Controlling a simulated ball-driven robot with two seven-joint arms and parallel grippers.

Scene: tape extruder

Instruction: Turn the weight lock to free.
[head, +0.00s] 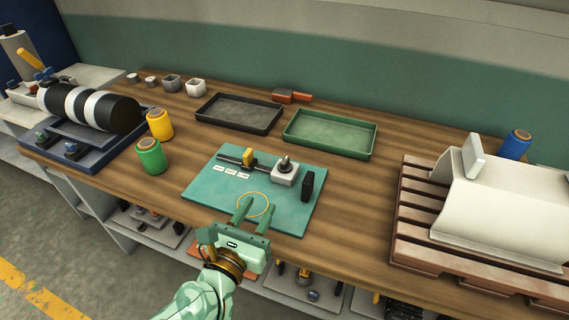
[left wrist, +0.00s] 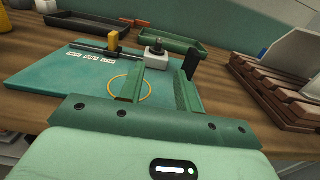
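A teal board (head: 205,187) lies on the bench and carries a dark bar with a yellow slider (head: 248,158), small white labels (head: 230,171) and a white block (head: 285,175). My left gripper (head: 255,211) is open and empty over the near part of the board, apart from the knob. In the left wrist view the knob (left wrist: 156,48) shows beyond the open fingers. My right gripper is not in view.
A yellow ring (head: 240,198) marks the board under my left fingers. A black tray (head: 238,113) and a green tray (head: 330,134) sit behind. Yellow and green spools (head: 151,155) stand left, near a black-and-white roll. A pallet (head: 415,205) with a white sheet is at right.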

